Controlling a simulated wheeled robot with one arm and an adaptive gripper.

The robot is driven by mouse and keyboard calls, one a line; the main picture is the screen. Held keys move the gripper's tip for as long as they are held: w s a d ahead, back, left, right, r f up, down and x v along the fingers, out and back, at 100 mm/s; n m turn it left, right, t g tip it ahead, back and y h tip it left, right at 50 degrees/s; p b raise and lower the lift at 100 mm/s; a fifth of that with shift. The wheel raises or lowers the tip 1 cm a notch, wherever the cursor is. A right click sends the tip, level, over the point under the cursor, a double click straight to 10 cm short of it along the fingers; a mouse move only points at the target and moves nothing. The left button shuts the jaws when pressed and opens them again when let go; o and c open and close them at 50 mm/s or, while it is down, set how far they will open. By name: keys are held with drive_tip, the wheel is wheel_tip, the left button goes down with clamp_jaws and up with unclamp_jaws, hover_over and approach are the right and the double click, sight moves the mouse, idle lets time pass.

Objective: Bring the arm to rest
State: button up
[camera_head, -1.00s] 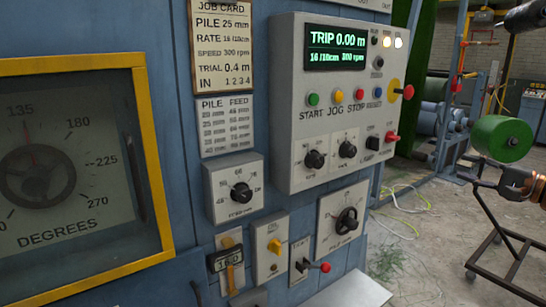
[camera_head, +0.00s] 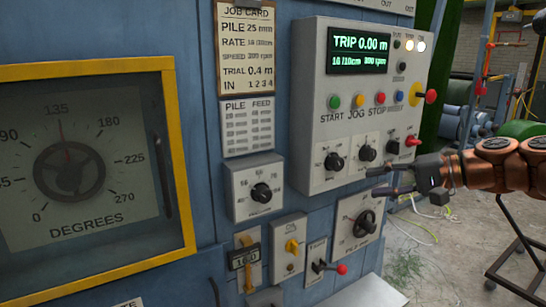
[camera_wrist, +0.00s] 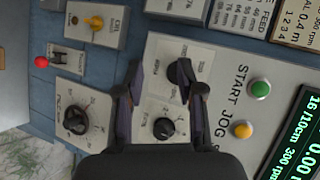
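My gripper (camera_head: 383,180) is at the right of the head view, in front of the lower part of the grey control box (camera_head: 308,100). My copper-coloured arm reaches in from the right edge. In the wrist view my gripper (camera_wrist: 168,80) has its two dark fingers apart with nothing between them. Behind the fingers are two black knobs of the box, one (camera_wrist: 164,128) low and one (camera_wrist: 180,72) partly hidden by a finger. I cannot tell how far the fingertips stand from the panel.
The display (camera_head: 358,50) reads TRIP 0.00 m. A red-tipped lever (camera_head: 342,269) and a pile knob (camera_head: 366,224) sit below the box. A red knob (camera_head: 431,96) sticks out at its right side. A yellow-framed dial window (camera_head: 185,190) is at left.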

drive_tip(key=s+a+f+n+g+h, duration=0.45)
drive_tip(key=s+a+f, duration=0.55)
drive_tip(key=s+a, duration=0.4)
drive_tip(key=s+d+f+g+h, duration=0.2)
drive_tip(key=s+d+f+h, duration=0.1)
drive_tip(key=s+f, duration=0.4)
drive_tip(key=s+d+f+g+h+p, duration=0.1)
drive_tip(key=s+d+f+h, duration=0.3)
drive_tip(key=s, duration=1)
wheel_tip(320, 180, down, 3)
drive_tip(key=shift+d+r+g, duration=0.1)
drive_tip(key=shift+d+g, duration=0.35)
drive_tip(key=shift+d, duration=0.7)
drive_tip(key=shift+h, duration=0.25)
